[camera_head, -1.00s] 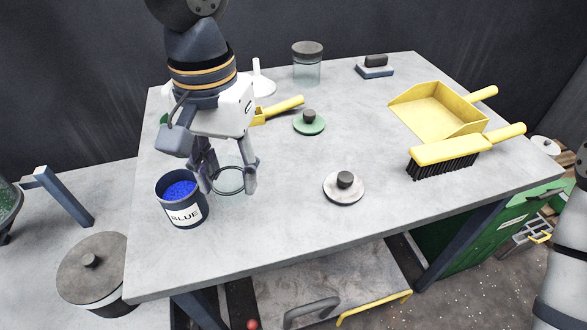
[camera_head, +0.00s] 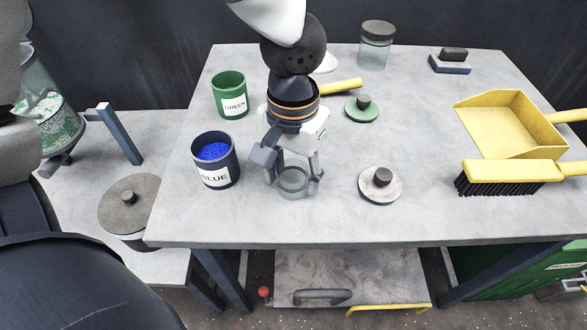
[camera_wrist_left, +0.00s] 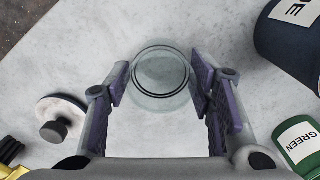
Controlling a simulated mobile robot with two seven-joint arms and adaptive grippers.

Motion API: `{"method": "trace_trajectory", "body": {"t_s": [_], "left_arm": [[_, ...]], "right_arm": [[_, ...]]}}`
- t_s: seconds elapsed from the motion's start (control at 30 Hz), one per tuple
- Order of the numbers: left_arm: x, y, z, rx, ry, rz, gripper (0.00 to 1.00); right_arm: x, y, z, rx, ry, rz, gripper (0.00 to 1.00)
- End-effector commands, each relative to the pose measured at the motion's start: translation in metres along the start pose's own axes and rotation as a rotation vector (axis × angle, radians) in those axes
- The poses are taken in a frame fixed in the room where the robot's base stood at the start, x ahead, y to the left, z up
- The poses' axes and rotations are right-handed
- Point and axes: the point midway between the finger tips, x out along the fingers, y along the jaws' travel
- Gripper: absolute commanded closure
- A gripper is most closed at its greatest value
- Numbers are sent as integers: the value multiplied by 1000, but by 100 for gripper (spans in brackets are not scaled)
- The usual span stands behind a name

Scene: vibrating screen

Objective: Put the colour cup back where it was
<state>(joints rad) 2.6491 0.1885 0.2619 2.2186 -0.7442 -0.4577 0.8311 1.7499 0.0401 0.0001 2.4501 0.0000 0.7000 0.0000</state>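A small clear glass jar (camera_head: 293,183) stands upright on the table, right of the blue cup; whether its base touches the top is hard to see. My left gripper (camera_head: 294,178) reaches down with one finger on each side of it. The dark blue cup (camera_head: 215,172), labelled BLUE and holding blue granules, stands left of the gripper. The green cup (camera_head: 230,103), labelled GREEN, stands behind it. My right gripper is out of view.
A white lid (camera_head: 380,184) lies right of the gripper, and a green lid (camera_head: 362,107) farther back. A yellow dustpan (camera_head: 505,125) and brush (camera_head: 510,174) lie at the right. A lidded jar (camera_head: 376,48) stands at the back. The front edge is close to the jar.

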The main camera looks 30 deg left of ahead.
Motion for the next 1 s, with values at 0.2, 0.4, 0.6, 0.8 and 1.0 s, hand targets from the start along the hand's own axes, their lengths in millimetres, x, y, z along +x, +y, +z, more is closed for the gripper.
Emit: {"method": "trace_trajectory", "body": {"t_s": [0.2, 0.4, 0.6, 0.8, 1.0], "left_arm": [[0, 0, 0, 0, 0, 0, 40], [-9, 0, -1, -1, 3, 0, 40], [-57, 0, -1, -1, 8, 2, 40], [-104, 0, 0, 0, 4, 2, 40], [-123, 0, 0, 1, 0, 1, 40]], "right_arm": [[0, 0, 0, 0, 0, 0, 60], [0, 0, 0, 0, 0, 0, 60], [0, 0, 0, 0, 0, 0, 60], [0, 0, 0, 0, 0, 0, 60], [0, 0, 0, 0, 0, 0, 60]]}}
